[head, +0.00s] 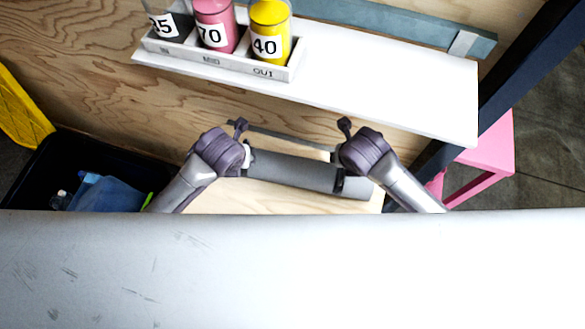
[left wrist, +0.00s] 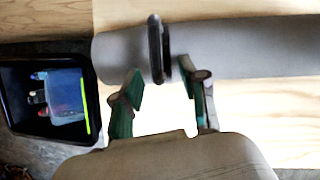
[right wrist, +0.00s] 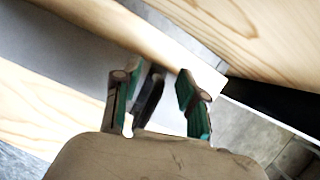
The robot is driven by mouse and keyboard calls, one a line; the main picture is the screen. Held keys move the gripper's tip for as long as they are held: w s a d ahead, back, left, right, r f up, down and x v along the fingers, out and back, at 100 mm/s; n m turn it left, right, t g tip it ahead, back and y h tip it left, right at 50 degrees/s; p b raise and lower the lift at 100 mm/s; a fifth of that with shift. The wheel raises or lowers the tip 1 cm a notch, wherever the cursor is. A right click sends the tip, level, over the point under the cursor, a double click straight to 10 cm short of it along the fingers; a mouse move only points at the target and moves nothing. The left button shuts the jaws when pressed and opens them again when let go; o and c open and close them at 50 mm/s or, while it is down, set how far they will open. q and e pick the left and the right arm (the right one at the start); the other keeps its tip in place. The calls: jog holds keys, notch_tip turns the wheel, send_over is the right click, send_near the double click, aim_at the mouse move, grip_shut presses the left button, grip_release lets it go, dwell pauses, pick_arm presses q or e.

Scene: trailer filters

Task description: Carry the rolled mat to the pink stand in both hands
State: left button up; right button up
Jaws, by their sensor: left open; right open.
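The rolled mat (head: 290,173) is a grey roll with dark straps, lying on a pale wooden surface below the white shelf. It also shows in the left wrist view (left wrist: 240,48) and the right wrist view (right wrist: 75,55). My left gripper (head: 243,158) is open at the mat's left part; its fingers (left wrist: 166,84) reach the roll's edge near a black strap (left wrist: 158,50). My right gripper (head: 338,158) is open at the right part, a dark strap (right wrist: 150,96) between its fingers (right wrist: 158,82). Contact is unclear. The pink stand (head: 490,150) is at the right, partly hidden.
The white shelf (head: 400,85) overhangs behind the mat, holding a tray (head: 222,62) with yellow (head: 270,32), pink (head: 215,25) and dark (head: 170,22) numbered containers. A black bin (head: 40,175) with blue contents stands left. A dark post (head: 510,75) rises before the stand.

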pick_arm(q)
jog(key=shift+w+f, duration=0.15)
jog(key=shift+f, duration=0.2)
pick_arm(e)
jog(key=shift+f, duration=0.2)
pick_arm(q)
grip_shut()
pick_arm(e)
grip_shut()
jog(key=shift+r, duration=0.1)
